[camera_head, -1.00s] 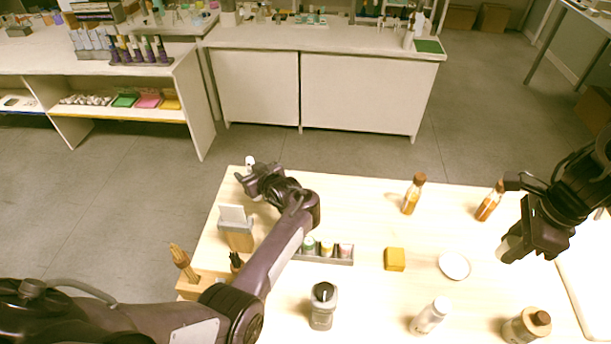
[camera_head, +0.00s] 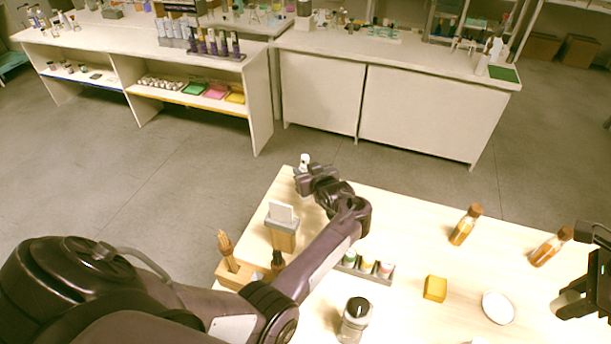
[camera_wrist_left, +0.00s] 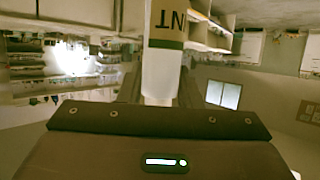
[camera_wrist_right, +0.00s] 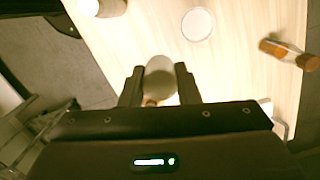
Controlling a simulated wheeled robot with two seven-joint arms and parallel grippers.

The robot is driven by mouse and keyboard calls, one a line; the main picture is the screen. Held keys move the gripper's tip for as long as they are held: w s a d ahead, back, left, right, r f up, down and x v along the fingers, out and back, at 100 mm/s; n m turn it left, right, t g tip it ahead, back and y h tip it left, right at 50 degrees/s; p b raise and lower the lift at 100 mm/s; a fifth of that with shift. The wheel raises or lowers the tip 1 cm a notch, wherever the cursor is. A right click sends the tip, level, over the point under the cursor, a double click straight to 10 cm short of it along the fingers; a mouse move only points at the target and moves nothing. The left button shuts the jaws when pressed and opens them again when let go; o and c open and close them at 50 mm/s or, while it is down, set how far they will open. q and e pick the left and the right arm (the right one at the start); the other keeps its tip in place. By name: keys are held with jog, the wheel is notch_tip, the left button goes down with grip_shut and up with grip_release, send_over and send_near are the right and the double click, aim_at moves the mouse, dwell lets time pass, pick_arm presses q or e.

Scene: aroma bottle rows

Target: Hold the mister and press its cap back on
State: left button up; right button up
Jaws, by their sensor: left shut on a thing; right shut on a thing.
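My left gripper (camera_head: 303,178) is at the far left corner of the table, shut on the mister (camera_head: 304,160), whose white top shows beyond the fingers. In the left wrist view the mister (camera_wrist_left: 163,72) is a white bottle with a green-edged, lettered label, between the fingers. My right gripper (camera_head: 562,304) is at the right edge of the head view, partly cut off. In the right wrist view it is shut on a pale rounded piece (camera_wrist_right: 160,76), which looks like the cap. The two grippers are far apart.
A tray of small pots (camera_head: 367,268), a grey-lidded jar (camera_head: 355,320), a card stand (camera_head: 283,230) and a brush holder (camera_head: 232,272) are near my left arm.

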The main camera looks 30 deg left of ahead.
pick_arm(q)
notch_tip(320, 180, up, 18)
jog(key=b, duration=0.2)
jog(key=shift+r, duration=0.25)
jog(key=o, duration=0.4)
grip_shut()
